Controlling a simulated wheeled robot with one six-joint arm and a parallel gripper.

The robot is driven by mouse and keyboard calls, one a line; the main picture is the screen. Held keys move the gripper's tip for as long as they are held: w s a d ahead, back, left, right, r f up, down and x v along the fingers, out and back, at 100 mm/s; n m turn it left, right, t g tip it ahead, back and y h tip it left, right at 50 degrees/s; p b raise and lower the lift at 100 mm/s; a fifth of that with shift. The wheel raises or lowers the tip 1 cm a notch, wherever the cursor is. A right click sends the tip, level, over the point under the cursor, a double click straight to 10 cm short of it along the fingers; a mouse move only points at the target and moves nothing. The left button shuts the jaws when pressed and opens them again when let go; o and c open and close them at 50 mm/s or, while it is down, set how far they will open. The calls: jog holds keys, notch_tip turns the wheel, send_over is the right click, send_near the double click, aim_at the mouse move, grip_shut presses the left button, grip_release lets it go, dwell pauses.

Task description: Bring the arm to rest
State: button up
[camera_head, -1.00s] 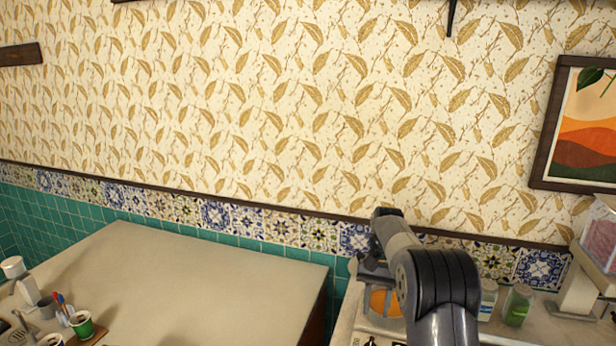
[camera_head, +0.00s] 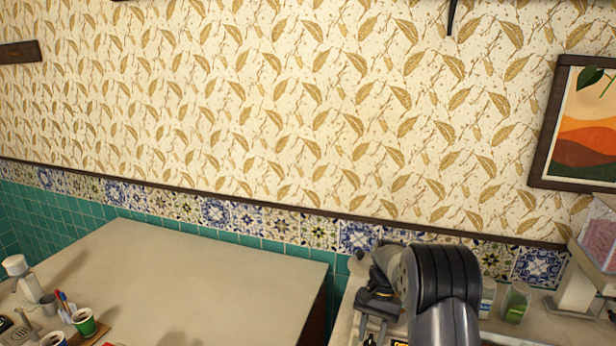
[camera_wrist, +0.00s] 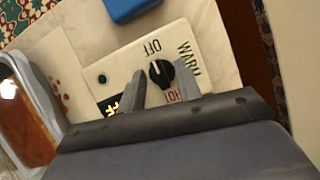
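My gripper (camera_head: 374,328) is at the lower right of the head view, above the light counter on the right. In the wrist view its two fingers (camera_wrist: 161,82) stand apart with nothing held between them. Behind the fingers is a pale control panel (camera_wrist: 125,72) marked OFF, WARM and HOT, with a black knob (camera_wrist: 161,73). I cannot tell whether the fingers touch the knob. My arm is bent, and its dark joint hides part of the counter in the head view.
Jars, including a green one (camera_head: 516,303), stand right of my arm near a pale stand (camera_head: 578,285). A wide beige surface (camera_head: 190,275) on the left is mostly clear, with cups (camera_head: 84,322) at its left. A blue object (camera_wrist: 133,8) lies beyond the panel.

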jog(key=m+t+y, duration=0.1)
jog(key=m, duration=0.3)
jog(key=shift+s+d, duration=0.1)
jog(key=m+t+y+b, duration=0.1)
jog(key=m, duration=0.3)
jog(key=shift+s+m, duration=0.1)
jog(key=shift+m, duration=0.2)
jog(key=m+t+b, duration=0.1)
jog(key=m, duration=0.1)
jog(key=m+t, duration=0.1)
jog(key=m, duration=0.1)
jog(key=shift+s+f+y+b, duration=0.1)
jog(key=shift+y+b, duration=0.2)
jog(key=shift+b, duration=0.05)
jog(key=m+t+b, duration=0.1)
jog(key=m, duration=0.2)
jog(key=shift+s+m, duration=0.1)
jog(key=shift+m, duration=0.2)
